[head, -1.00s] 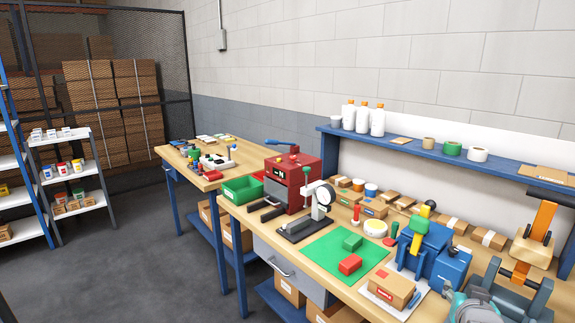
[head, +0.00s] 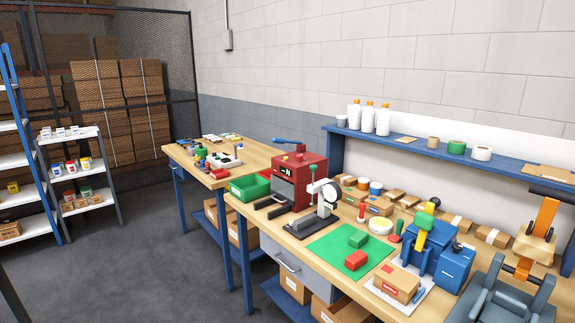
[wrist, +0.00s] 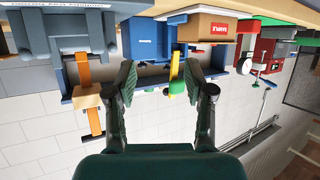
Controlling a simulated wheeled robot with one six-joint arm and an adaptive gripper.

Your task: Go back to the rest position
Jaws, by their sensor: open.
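My gripper (wrist: 161,82) shows in the wrist view, with its two dark fingers spread wide apart and nothing between their tips. The wrist picture is upside down, with the bench at its top and the wall below. Behind the fingers are the blue machine (wrist: 150,42), its yellow lever (wrist: 174,68) and green knob (wrist: 177,88), all apart from the fingers as far as I can tell. In the head view my gripper is out of the picture.
The workbench (head: 330,283) holds the blue machine (head: 455,268), a grey and orange machine (head: 545,218), a cardboard box (head: 397,284), a green mat (head: 335,262) with red and green blocks, and a red press (head: 300,180). A blue shelf (head: 400,147) runs behind. Open floor (head: 130,260) lies left.

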